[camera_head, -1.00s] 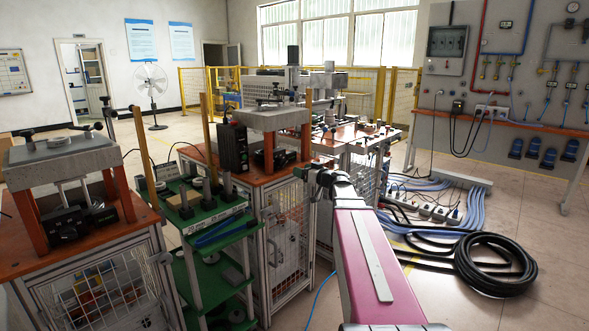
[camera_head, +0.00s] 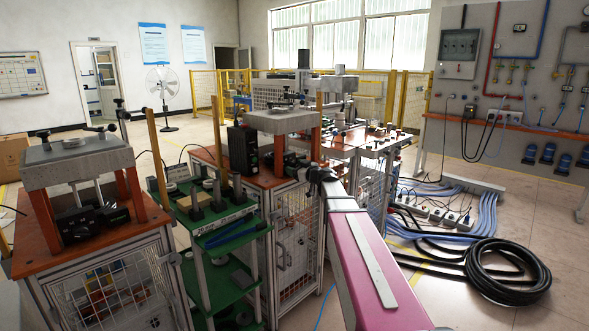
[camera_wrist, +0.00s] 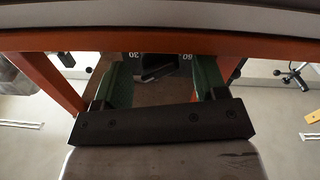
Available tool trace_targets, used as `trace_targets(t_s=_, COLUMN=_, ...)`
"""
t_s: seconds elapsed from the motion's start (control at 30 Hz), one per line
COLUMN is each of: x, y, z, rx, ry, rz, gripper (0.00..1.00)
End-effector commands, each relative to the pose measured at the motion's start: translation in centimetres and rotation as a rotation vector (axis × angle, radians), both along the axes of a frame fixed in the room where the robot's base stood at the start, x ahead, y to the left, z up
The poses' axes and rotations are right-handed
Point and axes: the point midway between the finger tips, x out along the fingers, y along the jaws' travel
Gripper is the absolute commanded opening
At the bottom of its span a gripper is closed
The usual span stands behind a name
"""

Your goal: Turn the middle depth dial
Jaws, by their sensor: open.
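In the wrist view, a black dial (camera_wrist: 155,70) shows between the two green fingers of my gripper (camera_wrist: 162,62), with white scale numbers beside it. The fingers are apart, one on each side of the dial; I cannot tell whether they touch it. Part of the dial is hidden by the dark gripper body, and I cannot tell whether it is the middle one. Orange legs (camera_wrist: 50,80) and a crossbar frame this spot. In the head view, my arm reaches to the middle heater bench, which has a grey slab (camera_head: 283,121) on orange legs. My fingertips are hidden there.
A similar heater with a grey slab (camera_head: 75,162) stands at the left. A green shelf cart (camera_head: 225,240) is between the benches. A coiled black hose (camera_head: 510,270) lies on the floor at the right. The slab and legs closely surround my gripper.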

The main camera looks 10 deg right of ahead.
Motion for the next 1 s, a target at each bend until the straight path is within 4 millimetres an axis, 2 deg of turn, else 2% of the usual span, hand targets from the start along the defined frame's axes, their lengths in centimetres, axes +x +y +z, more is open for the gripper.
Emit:
trace_targets(t_s=0.13, x=0.77, y=0.45, z=0.01, rx=0.0, ry=0.0, rz=-0.001, gripper=0.66)
trace_targets(t_s=0.43, x=0.81, y=0.54, z=0.01, rx=0.001, ry=0.0, rz=-0.001, gripper=0.66)
trace_targets(t_s=0.57, x=0.8, y=0.55, z=0.01, rx=0.001, ry=0.0, rz=-0.001, gripper=0.23)
trace_targets(t_s=0.6, x=0.8, y=0.56, z=0.01, rx=0.001, ry=0.001, rz=0.0, gripper=0.19)
trace_targets(t_s=0.77, x=0.77, y=0.57, z=0.0, rx=0.009, ry=0.008, rz=0.001, gripper=0.19)
trace_targets(t_s=1.0, x=0.74, y=0.6, z=0.01, rx=0.138, ry=0.101, rz=0.002, gripper=0.19)
